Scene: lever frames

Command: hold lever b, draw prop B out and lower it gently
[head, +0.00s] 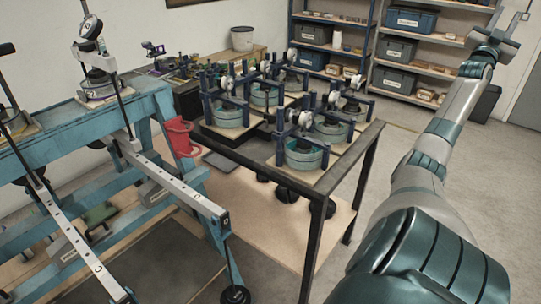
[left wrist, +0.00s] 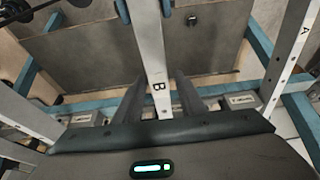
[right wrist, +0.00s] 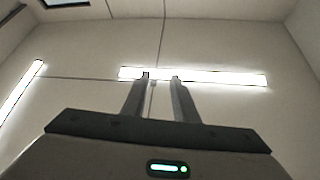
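Lever b, a pale bar marked B (left wrist: 157,87), runs up the middle of the left wrist view. My left gripper (left wrist: 160,78) has its fingers apart, one on each side of the bar, with a gap visible on the right side; contact cannot be told. The left gripper is not seen in the head view. Prop B cannot be made out in any view. My right gripper (head: 515,28) is raised at the upper right of the head view. In the right wrist view its fingers (right wrist: 160,78) stand apart and empty, facing the ceiling lights.
Another pale lever marked A (left wrist: 287,60) stands right of lever b. In the head view the blue frame (head: 150,90) carries pale levers (head: 185,190) with hanging black weights. A black-legged table (head: 318,225) holds several clamp fixtures.

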